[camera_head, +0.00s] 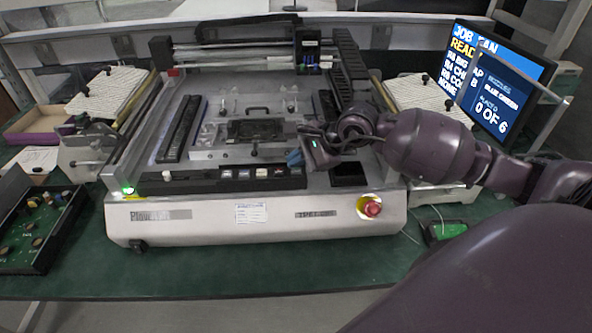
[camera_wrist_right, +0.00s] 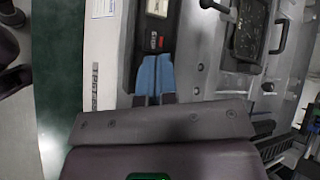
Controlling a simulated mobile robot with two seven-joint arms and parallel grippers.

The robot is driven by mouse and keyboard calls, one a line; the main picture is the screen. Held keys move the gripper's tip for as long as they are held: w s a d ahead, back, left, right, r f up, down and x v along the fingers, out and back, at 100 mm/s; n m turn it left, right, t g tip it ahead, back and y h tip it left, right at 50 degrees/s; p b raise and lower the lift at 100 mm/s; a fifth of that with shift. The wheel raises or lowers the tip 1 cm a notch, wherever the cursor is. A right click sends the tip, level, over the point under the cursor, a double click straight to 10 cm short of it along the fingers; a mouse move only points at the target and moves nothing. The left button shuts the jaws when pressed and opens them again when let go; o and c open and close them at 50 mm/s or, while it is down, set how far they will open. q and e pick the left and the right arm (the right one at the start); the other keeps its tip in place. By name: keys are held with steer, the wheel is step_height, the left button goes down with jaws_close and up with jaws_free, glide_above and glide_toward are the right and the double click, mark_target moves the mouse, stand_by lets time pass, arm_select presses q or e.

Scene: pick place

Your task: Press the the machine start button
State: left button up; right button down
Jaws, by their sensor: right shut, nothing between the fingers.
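The machine (camera_head: 150,222) stands on the green table, with a dark strip of buttons (camera_head: 232,184) along its front edge. In the head view several pale and dark square buttons sit in a row on that strip. My right gripper (camera_head: 294,158), with blue fingertips, is over the right end of the strip. In the right wrist view the fingers (camera_wrist_right: 154,75) are shut and empty, pointing along the button strip (camera_wrist_right: 144,25). A white button (camera_wrist_right: 157,8) and a small red-lit one (camera_wrist_right: 154,42) show just beyond the tips. I cannot tell whether the tips touch anything. My left gripper is not in view.
A red emergency knob (camera_head: 371,207) is on the machine's front right. A monitor (camera_head: 497,85) stands at the right. A circuit board tray (camera_head: 38,225) lies at the left. The green table (camera_head: 240,268) is clear in front of the machine.

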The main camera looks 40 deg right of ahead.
steer(key=shift+f, duration=0.3)
stand_by(0.4)
steer(key=shift+f+b, duration=0.4)
stand_by(0.3)
steer(key=shift+r, duration=0.1)
steer(key=shift+r+p, duration=0.4)
steer(key=shift+r, duration=0.4)
